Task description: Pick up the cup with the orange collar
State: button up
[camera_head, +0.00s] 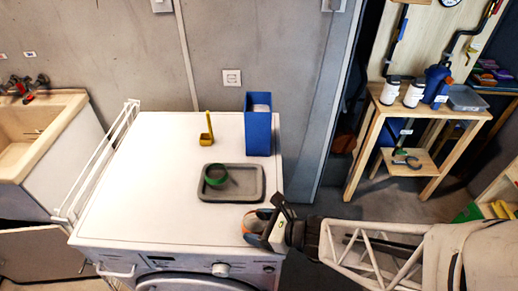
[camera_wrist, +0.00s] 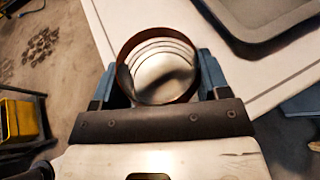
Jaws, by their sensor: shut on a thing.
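The cup with the orange collar (camera_head: 250,221) is at the front right corner of the white washing machine top, partly hidden by my gripper (camera_head: 262,227) in the head view. In the wrist view, I look into the round mouth of the cup (camera_wrist: 162,72); its rim is brownish and its inside is pale with rings. The blue fingers of my gripper (camera_wrist: 158,84) are on either side of the cup and shut on it. I cannot tell whether the cup's base touches the machine top.
A grey tray (camera_head: 252,195) with a green ring (camera_head: 215,183) lies just behind the cup. A tall blue box (camera_head: 258,134) and a yellow scoop (camera_head: 206,139) stand farther back. The left of the washing machine top (camera_head: 140,180) is clear. A wooden shelf (camera_head: 440,112) stands at right.

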aim_at(246, 218)
jog(key=shift+r, duration=0.2)
jog(key=shift+r, duration=1.4)
jog(key=shift+s+d+r, duration=0.15)
jog(key=shift+s+r, duration=0.05)
jog(key=shift+s, duration=0.1)
jog(key=s+d+r, duration=0.1)
jog(key=s+d, duration=0.6)
jog(key=s, duration=0.5)
jog(key=shift+s+r, duration=0.2)
jog(key=shift+s, duration=0.2)
jog(key=shift+s+d, duration=0.2)
jog(key=shift+s, duration=0.1)
dwell(0.4)
